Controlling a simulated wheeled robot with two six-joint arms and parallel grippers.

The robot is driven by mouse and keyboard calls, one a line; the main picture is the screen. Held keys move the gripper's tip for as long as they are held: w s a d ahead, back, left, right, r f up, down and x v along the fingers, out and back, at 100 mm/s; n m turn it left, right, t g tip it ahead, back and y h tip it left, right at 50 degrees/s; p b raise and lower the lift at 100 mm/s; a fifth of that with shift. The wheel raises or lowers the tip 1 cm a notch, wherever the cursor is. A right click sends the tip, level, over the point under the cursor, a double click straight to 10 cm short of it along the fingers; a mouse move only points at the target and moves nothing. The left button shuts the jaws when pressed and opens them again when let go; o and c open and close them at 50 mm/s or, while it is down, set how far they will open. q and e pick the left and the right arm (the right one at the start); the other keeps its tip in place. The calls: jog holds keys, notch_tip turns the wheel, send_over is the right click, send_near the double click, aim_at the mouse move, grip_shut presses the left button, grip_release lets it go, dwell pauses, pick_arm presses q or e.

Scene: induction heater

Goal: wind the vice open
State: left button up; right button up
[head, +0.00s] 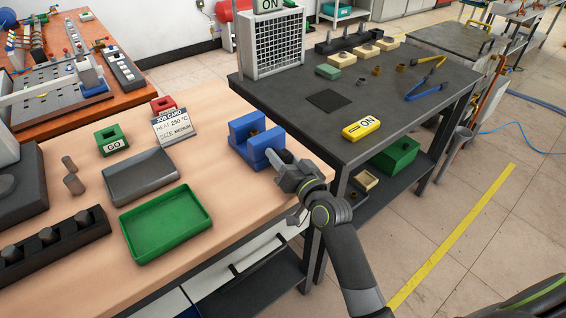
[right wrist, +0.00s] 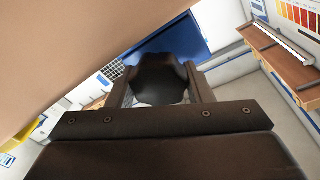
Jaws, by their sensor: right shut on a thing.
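My right gripper (head: 281,163) is at the vice's front side, shut on the vice's handle. In the right wrist view the dark rounded handle knob (right wrist: 160,82) sits between the two fingers, with the blue vice body (right wrist: 178,38) behind it. The gripper hides most of the handle in the head view. My left gripper is not in view.
A green tray (head: 166,262), a grey tray (head: 110,186) and a job card (head: 174,126) lie left on the bench. Open floor lies right.

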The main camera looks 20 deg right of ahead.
jog(key=shift+f+n+b, duration=0.15)
jog(key=shift+n+b, duration=1.2)
jog(key=shift+n, duration=0.25)
jog(key=o, duration=0.9)
jog(key=shift+c, duration=0.2)
jog(key=shift+o, duration=0.5)
jog(key=shift+s, duration=0.1)
